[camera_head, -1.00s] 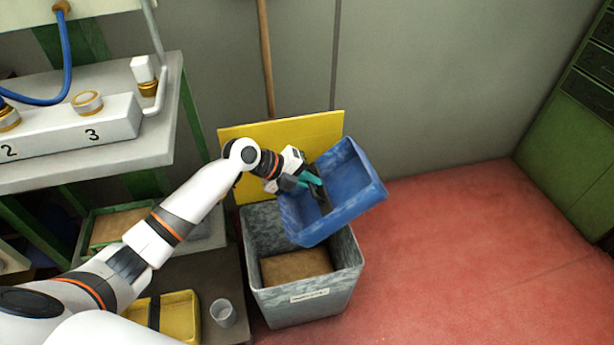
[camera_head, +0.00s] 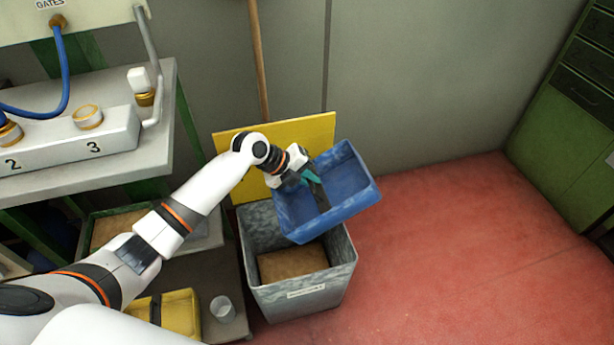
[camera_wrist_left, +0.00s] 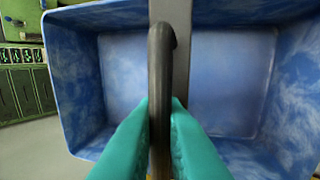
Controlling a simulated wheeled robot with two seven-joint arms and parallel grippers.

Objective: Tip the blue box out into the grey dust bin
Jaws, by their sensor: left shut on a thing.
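The blue box (camera_head: 343,182) hangs tilted above the right part of the grey dust bin (camera_head: 302,298), with its open side toward the head camera. My left gripper (camera_head: 312,180) is shut on the dark handle bar across the box. In the left wrist view the teal fingertips (camera_wrist_left: 160,125) close on this handle, and the inside of the blue box (camera_wrist_left: 232,85) looks empty. The bin stands on the floor, open at the top, with brown material (camera_head: 292,263) inside. My right gripper does not show.
A yellow board (camera_head: 230,145) stands behind the bin, and a wooden pole (camera_head: 259,60) leans on the wall. A grey bench (camera_head: 150,168) is at left. Below are a yellow box (camera_head: 181,313) and a grey cup (camera_head: 222,308). The red floor (camera_head: 450,250) at right is clear.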

